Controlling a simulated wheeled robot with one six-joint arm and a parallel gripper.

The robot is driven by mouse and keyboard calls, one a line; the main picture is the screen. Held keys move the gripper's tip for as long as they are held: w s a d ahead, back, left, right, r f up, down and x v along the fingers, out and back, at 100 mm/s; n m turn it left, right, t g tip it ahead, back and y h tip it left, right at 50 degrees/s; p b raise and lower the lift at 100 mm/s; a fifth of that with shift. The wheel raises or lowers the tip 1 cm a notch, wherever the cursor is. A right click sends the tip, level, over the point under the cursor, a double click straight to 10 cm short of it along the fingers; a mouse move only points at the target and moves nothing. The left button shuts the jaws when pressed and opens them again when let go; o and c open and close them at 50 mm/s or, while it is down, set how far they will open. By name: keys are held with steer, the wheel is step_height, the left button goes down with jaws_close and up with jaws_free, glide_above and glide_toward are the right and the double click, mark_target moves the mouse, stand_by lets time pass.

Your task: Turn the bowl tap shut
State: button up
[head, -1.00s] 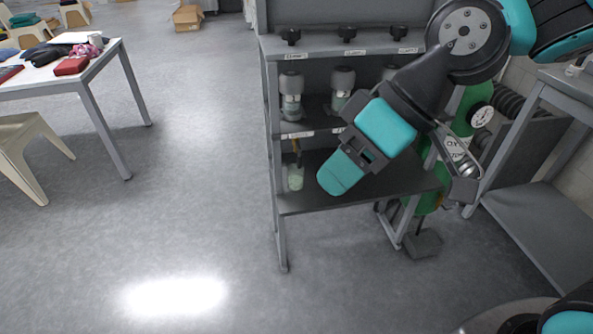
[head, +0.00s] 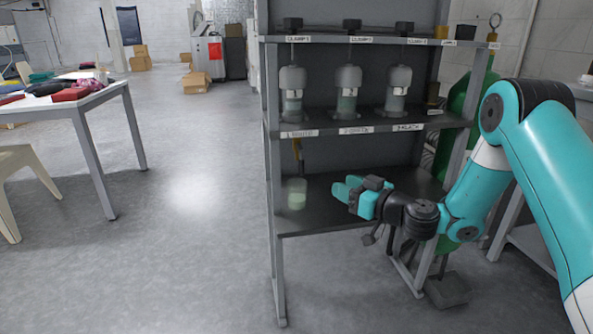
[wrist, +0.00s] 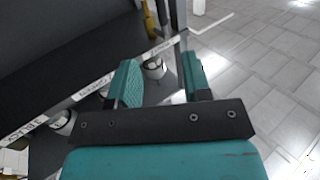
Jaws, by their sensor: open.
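In the wrist view my gripper (wrist: 159,60) is open and empty, and a yellow part (wrist: 150,20), probably the tap, shows beyond the fingertips. It is apart from the fingers. The tap's handle position is too small to tell.
The middle shelf (head: 420,121) carries two more bowl units (head: 347,92) (head: 396,92) above labels. A post (head: 272,180) bounds the shelf on the left. A green cylinder (head: 470,95) stands at the right. The floor left of the shelf is clear up to a table (head: 110,84).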

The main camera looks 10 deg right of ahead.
mark_target(300, 159)
steer(key=p+x, duration=0.3)
steer(key=x, duration=1.3)
steer(key=shift+w+a, duration=0.3)
jaws_close()
